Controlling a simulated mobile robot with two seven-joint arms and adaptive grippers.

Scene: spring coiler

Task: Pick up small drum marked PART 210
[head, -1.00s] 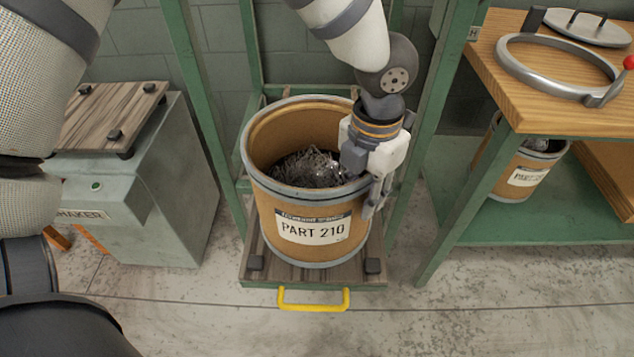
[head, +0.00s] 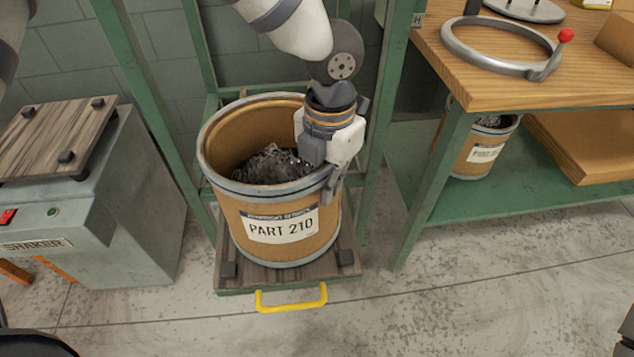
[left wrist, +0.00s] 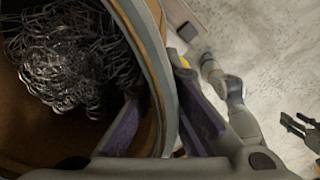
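The small drum marked PART 210 (head: 280,225) is tan with grey metal bands and holds tangled metal shavings (head: 268,163). It stands upright over the wooden platform, and I cannot tell whether a small gap lies under it. My left gripper (head: 330,180) is at its right rim. In the left wrist view the drum's rim (left wrist: 150,50) runs between the fingers (left wrist: 165,115), one inside and one outside, close against the wall. My right gripper (left wrist: 299,127) shows at the right edge of the left wrist view, with its fingers apart and empty.
The platform (head: 290,276) has dark corner pads and a yellow handle (head: 291,300), between green posts (head: 160,110). A grey shaker (head: 120,210) stands left. At right is a wooden bench (head: 490,85) with a ring clamp (head: 500,62); another labelled drum (head: 476,160) sits on its lower shelf.

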